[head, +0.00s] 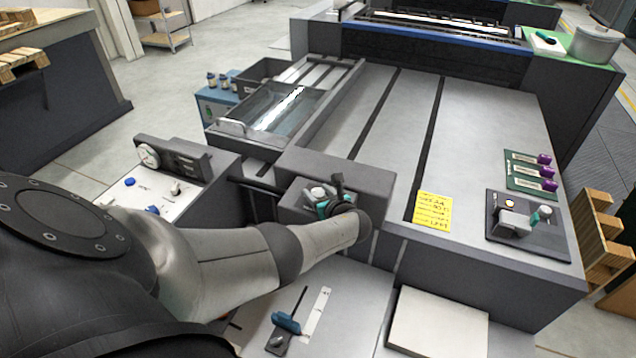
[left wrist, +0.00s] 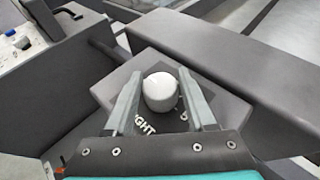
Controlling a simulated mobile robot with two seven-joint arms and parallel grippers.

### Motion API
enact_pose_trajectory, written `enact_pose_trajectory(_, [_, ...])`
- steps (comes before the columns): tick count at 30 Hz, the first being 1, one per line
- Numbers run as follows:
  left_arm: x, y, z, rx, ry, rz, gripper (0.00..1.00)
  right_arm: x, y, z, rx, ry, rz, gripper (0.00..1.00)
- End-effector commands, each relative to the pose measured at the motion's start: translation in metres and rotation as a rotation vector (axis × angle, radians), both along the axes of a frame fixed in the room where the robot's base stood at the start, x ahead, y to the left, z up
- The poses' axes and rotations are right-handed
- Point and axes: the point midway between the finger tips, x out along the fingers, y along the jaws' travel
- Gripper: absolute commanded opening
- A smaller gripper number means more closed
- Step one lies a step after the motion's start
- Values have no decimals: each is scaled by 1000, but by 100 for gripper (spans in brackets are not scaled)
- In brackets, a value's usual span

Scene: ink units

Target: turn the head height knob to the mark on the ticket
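The head height knob (head: 317,193) is a pale round knob on a grey block at the front of the machine. In the left wrist view the white knob (left wrist: 160,90) sits between my two fingers, with part of a label ending in "IGHT" beside it. My left gripper (head: 335,199) is at the knob; its fingers (left wrist: 160,98) flank it closely, and I cannot tell whether both touch. The fingers and palm hide part of the dial and label. The yellow ticket (head: 433,210) lies on the machine top, its writing too small to read surely. My right gripper is not in view.
A dark panel (head: 499,240) with small controls is at the right. Green strips (head: 522,166) with purple pieces lie behind it. A gauge box (head: 190,158) and white control panel (head: 128,196) stand left.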

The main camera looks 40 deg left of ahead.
Motion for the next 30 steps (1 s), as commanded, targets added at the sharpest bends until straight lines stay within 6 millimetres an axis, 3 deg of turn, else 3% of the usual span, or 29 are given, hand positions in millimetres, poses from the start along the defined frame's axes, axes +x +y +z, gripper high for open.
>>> enact_pose_trajectory(6, [0,0,0,0,1,0,79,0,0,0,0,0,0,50])
enact_pose_trajectory(17, [-3,-5,3,0,2,-2,79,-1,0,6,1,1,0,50])
enact_pose_trajectory(23, [-14,-27,15,-2,3,-4,79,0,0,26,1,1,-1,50])
enact_pose_trajectory(30, [-34,-69,34,-3,2,-4,79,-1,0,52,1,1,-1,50])
